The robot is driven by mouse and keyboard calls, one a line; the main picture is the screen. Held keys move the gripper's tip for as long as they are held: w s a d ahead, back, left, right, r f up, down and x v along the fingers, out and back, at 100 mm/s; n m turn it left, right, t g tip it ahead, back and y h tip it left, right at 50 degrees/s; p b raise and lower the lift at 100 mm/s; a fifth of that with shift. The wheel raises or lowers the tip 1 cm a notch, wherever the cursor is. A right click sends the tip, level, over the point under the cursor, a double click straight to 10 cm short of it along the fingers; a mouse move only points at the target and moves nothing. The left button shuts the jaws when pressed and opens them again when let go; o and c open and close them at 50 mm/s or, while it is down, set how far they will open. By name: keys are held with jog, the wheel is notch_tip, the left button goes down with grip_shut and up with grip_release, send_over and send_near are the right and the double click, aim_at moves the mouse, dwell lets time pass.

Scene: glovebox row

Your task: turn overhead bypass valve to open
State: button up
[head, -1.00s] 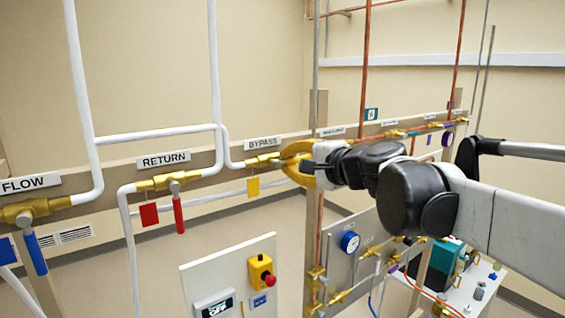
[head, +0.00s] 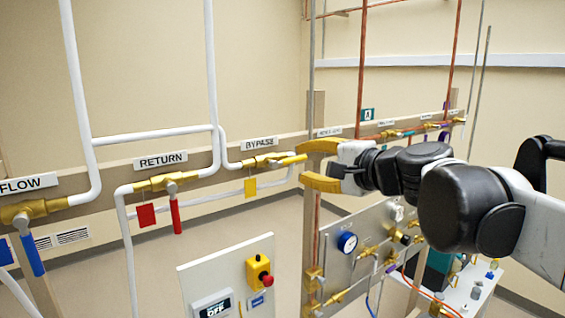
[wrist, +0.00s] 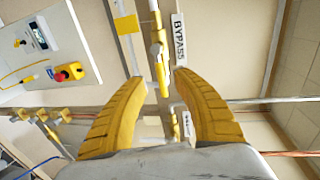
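The bypass valve (head: 262,161) is a brass body on the white pipe under the BYPASS label (head: 260,143). Its yellow lever (head: 293,160) points right, roughly along the pipe line. My gripper (head: 304,166) is just right of the lever, with its two yellow fingers apart and nothing between them that I can make out as held. In the wrist view my gripper (wrist: 161,82) is spread wide, and the bypass valve (wrist: 157,48) shows beyond and between the fingertips. Contact between finger and lever cannot be told.
The return valve (head: 165,182) with a red lever and the flow valve (head: 30,210) with a blue lever are to the left. A yellow tag (head: 250,187) hangs below the bypass valve. A control box with a red stop button (head: 265,280) stands lower down.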

jog(key=v, duration=0.5)
dwell(0.4)
jog(key=s+d+f+n+g+h+b, duration=0.2)
jog(key=s+f+b, duration=0.4)
jog(key=f+b, duration=0.7)
jog(key=s+d+f+n+g+h+b, duration=0.2)
jog(key=s+f+b, duration=0.5)
jog(key=f, duration=2.7)
jog(key=s+d+f+n+g+h+b, duration=0.2)
jog(key=s+d+f+n+h+b, duration=0.2)
jog(key=f+b, duration=1.6)
notch_tip(320, 180, down, 3)
jog(key=s+n, duration=0.2)
jog(key=n, duration=0.1)
jog(key=shift+s+d+f+h, duration=0.2)
jog(key=shift+d+h, duration=0.2)
